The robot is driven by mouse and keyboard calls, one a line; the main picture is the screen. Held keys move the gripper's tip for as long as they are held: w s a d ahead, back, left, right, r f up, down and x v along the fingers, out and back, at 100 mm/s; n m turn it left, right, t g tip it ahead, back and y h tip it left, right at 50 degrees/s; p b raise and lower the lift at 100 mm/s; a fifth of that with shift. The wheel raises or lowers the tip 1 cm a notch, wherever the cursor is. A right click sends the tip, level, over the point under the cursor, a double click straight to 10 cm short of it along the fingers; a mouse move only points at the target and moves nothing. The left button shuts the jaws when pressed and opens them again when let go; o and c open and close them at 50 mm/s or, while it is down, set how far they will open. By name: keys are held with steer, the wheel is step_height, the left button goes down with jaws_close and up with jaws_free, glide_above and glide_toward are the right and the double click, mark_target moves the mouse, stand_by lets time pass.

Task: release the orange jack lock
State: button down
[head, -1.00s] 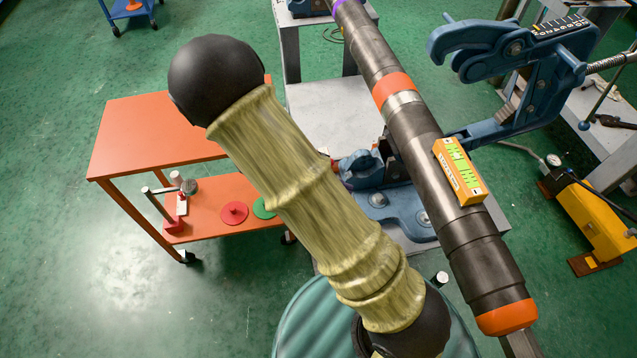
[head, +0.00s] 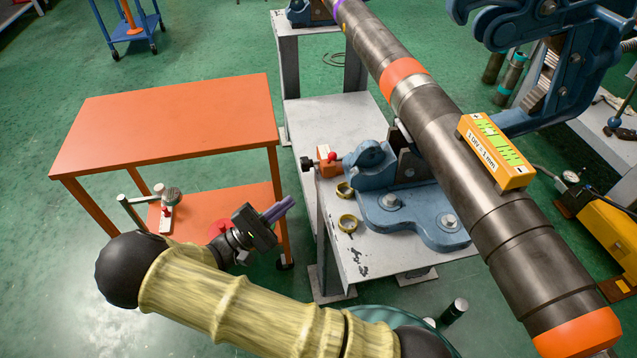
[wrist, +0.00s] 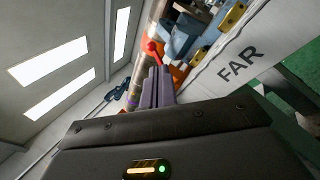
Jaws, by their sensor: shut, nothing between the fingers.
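The orange jack lock (head: 328,168) is a small orange block at the left edge of the grey bench, beside the blue vise base. A red ball and a dark knob show on it. In the wrist view the red ball lever (wrist: 152,47) stands just beyond my fingertips, and part of the orange body (wrist: 178,76) shows beside them. My gripper (head: 285,205), with purple fingers, is shut and empty. In the head view it is below and left of the lock, over the orange cart's right side, apart from the lock. It also shows in the wrist view (wrist: 158,75).
The blue pipe vise (head: 425,215) holds a long dark pipe (head: 470,165) bearing a yellow level (head: 497,152).

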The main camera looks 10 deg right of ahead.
mark_target(331, 159)
steer(key=shift+a+f+n+t+b, duration=0.35)
steer(key=shift+a+f+t, duration=0.35)
steer(key=shift+a+t, duration=0.3)
steer(key=shift+w+g, duration=0.1)
steer(key=shift+g, duration=0.2)
steer(key=b+x, duration=0.1)
steer(key=x, duration=1.3)
steer(key=shift+r+b, duration=0.25)
steer(key=shift+b, duration=0.15)
